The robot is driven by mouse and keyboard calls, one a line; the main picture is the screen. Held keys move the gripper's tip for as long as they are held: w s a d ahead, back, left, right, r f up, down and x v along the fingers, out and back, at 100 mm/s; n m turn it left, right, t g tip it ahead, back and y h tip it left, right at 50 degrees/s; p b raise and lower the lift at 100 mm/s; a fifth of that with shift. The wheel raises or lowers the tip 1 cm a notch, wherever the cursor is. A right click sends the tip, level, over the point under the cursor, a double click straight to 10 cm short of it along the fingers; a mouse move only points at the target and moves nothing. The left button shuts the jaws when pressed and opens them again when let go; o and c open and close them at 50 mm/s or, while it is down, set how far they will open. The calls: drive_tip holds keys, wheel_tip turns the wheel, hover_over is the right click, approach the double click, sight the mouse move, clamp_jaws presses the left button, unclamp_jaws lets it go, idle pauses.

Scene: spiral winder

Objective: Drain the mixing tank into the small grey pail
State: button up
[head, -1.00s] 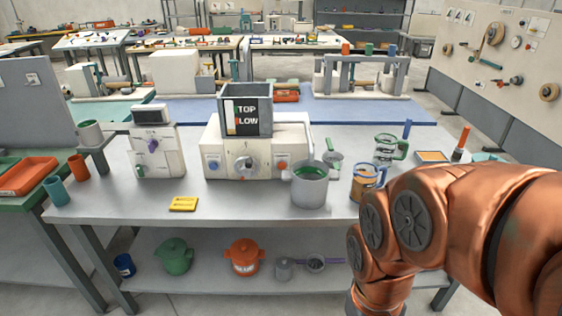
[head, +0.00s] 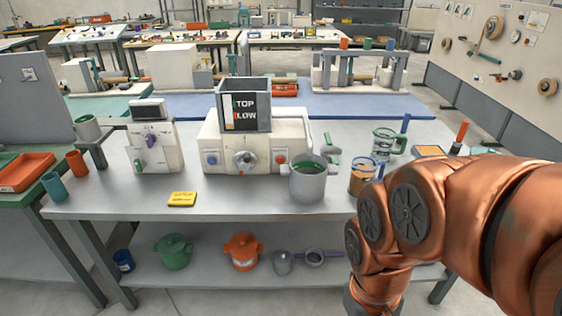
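A grey box-shaped tank (head: 244,117) marked "TOP" and "LOW" stands on a cream machine (head: 213,141) with a central knob (head: 245,161). A grey round pail (head: 307,187) stands upright on the table at the machine's front right corner, with some green visible inside near its rim. A smaller grey pail-like vessel (head: 283,263) is on the lower shelf. I cannot tell which is the task's pail. My copper-coloured arm reaches down at the right. My gripper is outside the view.
A blue-banded jar (head: 363,177) and a green-handled glass jug (head: 384,144) stand right of the pail. A yellow card (head: 182,199) lies at the table's front. A green pot (head: 175,252) and an orange pot (head: 243,252) sit on the shelf. The front left tabletop is mostly clear.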

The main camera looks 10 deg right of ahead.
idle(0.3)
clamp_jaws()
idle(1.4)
